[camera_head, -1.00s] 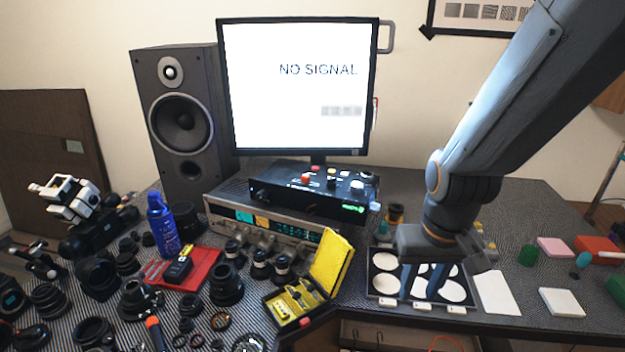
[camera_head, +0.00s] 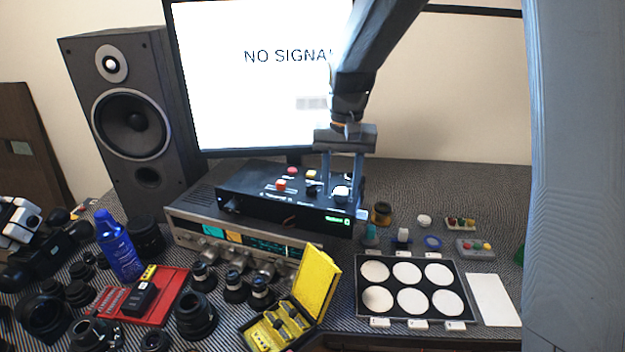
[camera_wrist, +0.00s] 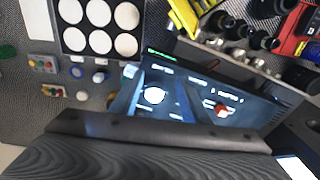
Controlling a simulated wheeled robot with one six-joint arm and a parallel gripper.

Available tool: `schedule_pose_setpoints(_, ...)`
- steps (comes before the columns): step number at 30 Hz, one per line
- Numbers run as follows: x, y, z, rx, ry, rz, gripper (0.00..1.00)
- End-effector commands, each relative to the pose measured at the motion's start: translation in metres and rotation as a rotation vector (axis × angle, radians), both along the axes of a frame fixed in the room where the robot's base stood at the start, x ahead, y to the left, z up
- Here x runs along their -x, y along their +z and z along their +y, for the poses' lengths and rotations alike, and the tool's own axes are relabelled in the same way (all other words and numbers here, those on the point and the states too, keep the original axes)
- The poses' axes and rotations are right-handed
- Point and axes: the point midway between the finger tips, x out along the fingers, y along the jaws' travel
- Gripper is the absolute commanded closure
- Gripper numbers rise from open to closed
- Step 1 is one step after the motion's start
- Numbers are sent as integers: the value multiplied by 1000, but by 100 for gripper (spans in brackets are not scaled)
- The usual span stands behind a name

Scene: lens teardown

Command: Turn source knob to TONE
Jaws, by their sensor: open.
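A black control box (camera_head: 265,205) with a green display carries several coloured knobs and buttons on its top. A white knob (camera_head: 341,194) sits at its right end; it also shows in the wrist view (camera_wrist: 154,95). A black knob (camera_head: 311,190) and a red-and-white knob (camera_head: 281,185) stand left of it. The labels are too small to read, so I cannot tell which is the source knob or where it points. My gripper (camera_head: 342,184) points down over the box's right end, open, its fingers either side of the white knob. Contact is unclear.
The box rests on a silver receiver (camera_head: 185,228) before a monitor (camera_head: 265,100) reading "NO SIGNAL". A speaker (camera_head: 130,125) stands left. A yellow case (camera_head: 318,283), lenses and a blue can (camera_head: 118,245) crowd the front left. A black tray (camera_head: 398,286) with white discs lies right.

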Motion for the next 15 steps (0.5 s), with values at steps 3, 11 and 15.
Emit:
schedule_pose_setpoints(3, -43, 15, 29, 1, -50, 21, 58)
schedule_pose_setpoints(11, -81, 30, 58, 5, -118, 47, 58)
schedule_pose_setpoints(15, -83, 21, 59, 5, -125, 50, 58)
